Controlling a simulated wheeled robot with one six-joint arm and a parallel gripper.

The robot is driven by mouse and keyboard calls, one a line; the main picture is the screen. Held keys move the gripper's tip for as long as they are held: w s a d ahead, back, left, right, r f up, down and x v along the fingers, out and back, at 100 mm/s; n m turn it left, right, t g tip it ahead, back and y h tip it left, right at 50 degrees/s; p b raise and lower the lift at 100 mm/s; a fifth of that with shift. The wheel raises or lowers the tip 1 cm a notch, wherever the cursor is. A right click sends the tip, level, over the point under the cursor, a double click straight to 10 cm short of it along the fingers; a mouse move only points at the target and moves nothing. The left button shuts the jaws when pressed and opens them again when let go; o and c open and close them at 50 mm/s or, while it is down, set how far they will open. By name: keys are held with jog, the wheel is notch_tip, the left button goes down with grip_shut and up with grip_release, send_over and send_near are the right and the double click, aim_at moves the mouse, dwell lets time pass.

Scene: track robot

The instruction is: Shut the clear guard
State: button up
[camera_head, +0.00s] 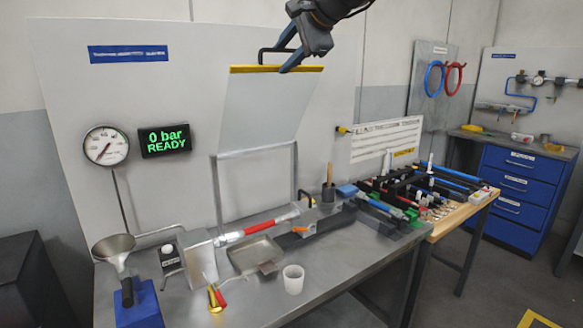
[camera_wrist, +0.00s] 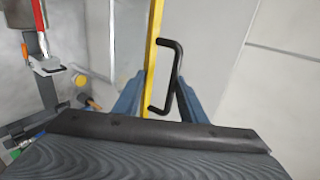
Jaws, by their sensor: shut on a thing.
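The clear guard (camera_head: 262,108) is a see-through panel with a yellow bar along its top edge. It is raised and tilted above the grey bench, over a grey frame (camera_head: 258,153). A black handle (camera_head: 262,55) stands out from the yellow bar; it also shows in the wrist view (camera_wrist: 178,62). My gripper (camera_head: 287,62) is at the guard's top edge, shut on the black handle.
Below the guard, the bench (camera_head: 330,285) holds a red and silver cylinder (camera_head: 257,228), a metal tray (camera_head: 256,252) and a white cup (camera_head: 293,279). A gauge (camera_head: 106,146) and a display (camera_head: 165,140) reading "0 bar READY" are on the back panel at left.

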jog(key=shift+s+d+f+b, duration=0.55)
jog(key=shift+s+f+b, duration=0.05)
jog(key=shift+s+b, duration=0.25)
jog(key=shift+s+d+f+b, duration=0.5)
jog(key=shift+s+f+b, duration=0.15)
jog(key=shift+s+b, duration=0.15)
jog(key=shift+s+d+f+b, duration=0.6)
jog(key=shift+s+b, duration=0.15)
jog(key=shift+b, duration=0.15)
jog(key=shift+c, duration=0.8)
jog(key=shift+s+d+f+b, duration=0.2)
jog(key=shift+s+f+b, duration=0.15)
jog(key=shift+f+b, duration=0.2)
jog(key=shift+s+d+f+b, duration=0.25)
jog(key=shift+s+f+b, duration=0.15)
jog(key=shift+f+b, duration=0.15)
grip_shut()
jog(key=shift+s+d+f+b, duration=0.4)
jog(key=shift+s+f+b, duration=0.25)
jog(key=shift+b, duration=0.15)
jog(key=shift+s+d+f+b, duration=0.4)
jog(key=shift+s+f+b, duration=0.2)
jog(key=shift+b, duration=0.2)
notch_tip(320, 180, down, 6)
jog(key=s+d+b, duration=0.2)
jog(key=s+b, duration=0.1)
jog(key=b, duration=0.2)
jog(key=shift+b, duration=0.35)
